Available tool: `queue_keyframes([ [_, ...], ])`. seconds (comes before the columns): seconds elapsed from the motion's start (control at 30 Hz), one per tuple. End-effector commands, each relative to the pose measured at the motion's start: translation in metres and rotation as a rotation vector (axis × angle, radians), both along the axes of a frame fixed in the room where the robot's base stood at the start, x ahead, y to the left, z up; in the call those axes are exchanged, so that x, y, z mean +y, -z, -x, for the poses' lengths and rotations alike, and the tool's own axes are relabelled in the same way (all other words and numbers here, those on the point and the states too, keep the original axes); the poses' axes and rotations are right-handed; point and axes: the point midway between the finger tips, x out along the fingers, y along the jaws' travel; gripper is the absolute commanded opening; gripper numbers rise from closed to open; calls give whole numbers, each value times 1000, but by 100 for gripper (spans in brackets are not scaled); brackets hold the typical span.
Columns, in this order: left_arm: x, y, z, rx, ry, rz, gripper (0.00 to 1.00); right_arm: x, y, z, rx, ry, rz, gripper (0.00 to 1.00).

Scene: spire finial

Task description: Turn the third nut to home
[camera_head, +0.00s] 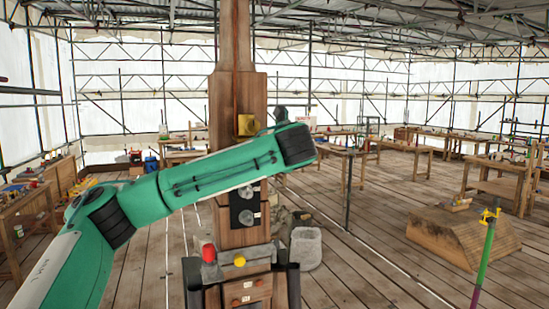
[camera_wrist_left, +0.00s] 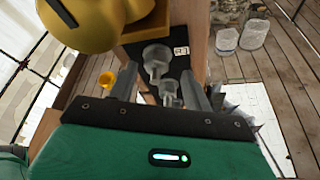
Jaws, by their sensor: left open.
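A tall wooden spire post (camera_head: 238,100) stands in the middle of the head view. On its front a black plate (camera_head: 236,210) carries round grey fittings (camera_head: 246,217). In the left wrist view two grey nut-like fittings show, an upper one (camera_wrist_left: 157,56) beside a small label and a lower one (camera_wrist_left: 168,90). I cannot read the label or tell which is the third nut. My left gripper (camera_wrist_left: 168,93) is open. The lower fitting appears between its fingers in the picture; contact cannot be told. In the head view my arm crosses the post and the fingertips are hidden.
A yellow block (camera_head: 247,124) sits on the post above my arm. A grey bin (camera_head: 305,248) stands on the floor just right. Workbenches line both sides; a wooden block (camera_head: 462,236) lies at right.

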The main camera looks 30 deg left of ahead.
Motion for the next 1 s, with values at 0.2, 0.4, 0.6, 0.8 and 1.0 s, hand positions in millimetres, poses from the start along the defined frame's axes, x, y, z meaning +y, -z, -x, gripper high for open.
queue_keyframes([
  [0.2,-7,-2,8,-1,-11,2,50,0,9,0,0,0,0,0],
  [0.4,-23,-10,19,-1,-13,1,50,0,18,0,0,0,0,0],
  [0.6,-40,-16,28,0,-10,1,50,0,28,0,0,0,0,0],
  [0.8,-58,-23,39,1,-11,1,50,-1,40,0,0,0,1,0],
  [1.0,-77,-31,50,3,-11,1,50,-1,51,0,0,0,1,0],
])
